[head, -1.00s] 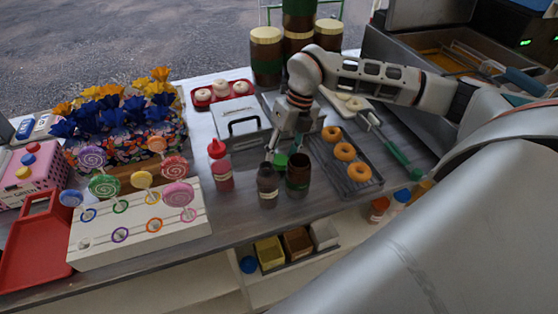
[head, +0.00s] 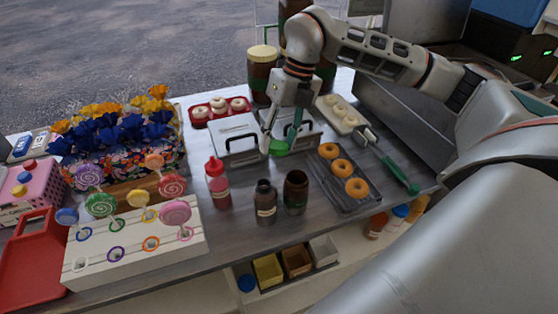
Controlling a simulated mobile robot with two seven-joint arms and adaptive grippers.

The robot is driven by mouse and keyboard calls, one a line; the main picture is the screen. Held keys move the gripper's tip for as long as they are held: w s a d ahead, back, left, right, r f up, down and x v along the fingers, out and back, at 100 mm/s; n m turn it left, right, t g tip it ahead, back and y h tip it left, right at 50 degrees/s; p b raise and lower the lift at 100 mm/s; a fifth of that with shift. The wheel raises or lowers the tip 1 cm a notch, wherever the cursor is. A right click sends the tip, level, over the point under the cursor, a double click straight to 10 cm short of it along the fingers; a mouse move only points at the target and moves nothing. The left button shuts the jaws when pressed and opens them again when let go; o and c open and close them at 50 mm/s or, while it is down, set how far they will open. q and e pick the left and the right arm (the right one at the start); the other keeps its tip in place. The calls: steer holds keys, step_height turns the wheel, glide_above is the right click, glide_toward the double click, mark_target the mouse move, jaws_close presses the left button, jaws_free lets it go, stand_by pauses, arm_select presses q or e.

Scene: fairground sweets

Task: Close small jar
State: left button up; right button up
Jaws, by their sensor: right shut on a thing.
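The small jar (head: 296,192) is dark brown, upright and open-topped on the counter, right of a small dark bottle. My right gripper (head: 280,144) is shut on a green lid (head: 279,148), held between its fingertips. The gripper and lid are above and behind the jar, slightly to its left and apart from it, in front of the white lidded box. My left gripper is not in view.
The dark bottle (head: 265,203) stands close beside the jar, with a red squeeze bottle (head: 217,184) further left. A donut tray (head: 342,185) lies to the right. A white lidded box (head: 232,138) and large jars (head: 262,70) stand behind. A lollipop stand (head: 135,248) is at left.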

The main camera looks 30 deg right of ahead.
mark_target(279, 145)
step_height(279, 145, up, 8)
steer(key=shift+r, duration=0.2)
steer(key=shift+s, duration=0.1)
stand_by(0.4)
